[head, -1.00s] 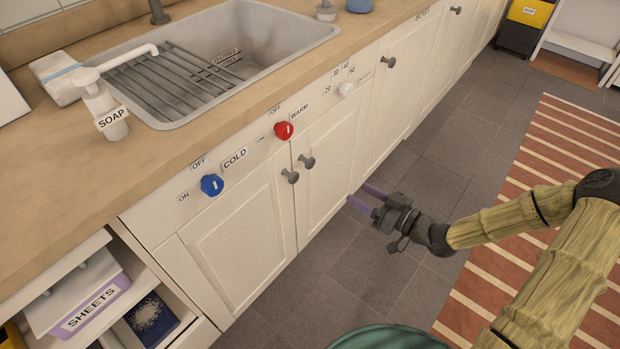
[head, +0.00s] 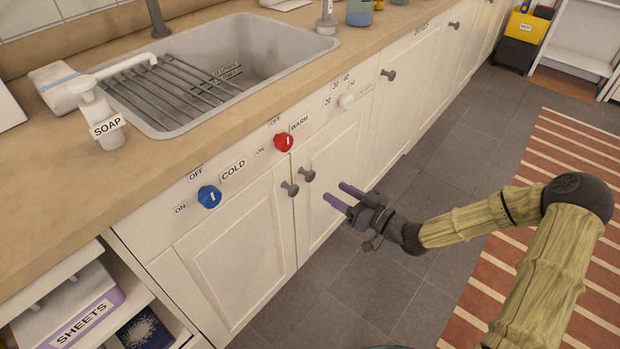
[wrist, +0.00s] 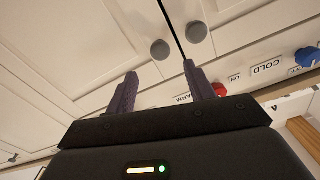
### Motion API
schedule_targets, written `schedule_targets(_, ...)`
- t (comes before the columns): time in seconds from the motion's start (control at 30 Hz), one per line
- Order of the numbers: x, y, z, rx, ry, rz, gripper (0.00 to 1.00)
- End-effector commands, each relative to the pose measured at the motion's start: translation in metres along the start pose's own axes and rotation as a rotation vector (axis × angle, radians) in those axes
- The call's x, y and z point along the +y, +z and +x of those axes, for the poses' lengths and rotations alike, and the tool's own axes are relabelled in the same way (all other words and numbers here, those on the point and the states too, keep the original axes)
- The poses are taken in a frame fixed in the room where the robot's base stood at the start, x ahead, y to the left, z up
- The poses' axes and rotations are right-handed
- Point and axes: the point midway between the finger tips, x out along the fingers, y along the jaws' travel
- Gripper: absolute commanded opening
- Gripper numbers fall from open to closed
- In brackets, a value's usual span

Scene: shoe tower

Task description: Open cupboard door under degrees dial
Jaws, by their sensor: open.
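The white degrees dial (head: 346,101), with numbers around it, sits on the panel below the counter edge. The white cupboard door (head: 335,165) below it is shut, and its grey round knob (head: 307,175) is at its upper left corner. That knob also shows in the wrist view (wrist: 160,50). The neighbouring door's knob (head: 290,188) is close beside it, across the seam. My gripper (head: 334,190) is open and empty, in front of the dial's door, to the right of its knob. In the wrist view the knob lies ahead, between the two purple fingers (wrist: 160,72), apart from them.
A red dial (head: 284,142) and a blue dial (head: 209,196) sit on the same panel. Another cupboard knob (head: 388,75) is farther right. A sink (head: 230,70) is set in the counter above. Grey floor (head: 370,290) in front of the doors is clear; a striped rug (head: 560,190) lies right.

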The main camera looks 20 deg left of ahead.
Motion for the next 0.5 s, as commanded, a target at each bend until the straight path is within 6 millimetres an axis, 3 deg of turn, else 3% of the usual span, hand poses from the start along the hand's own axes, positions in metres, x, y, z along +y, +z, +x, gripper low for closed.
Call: schedule_targets(0.5,0.0,0.002,0.089,0.001,-0.001,0.0,0.53)
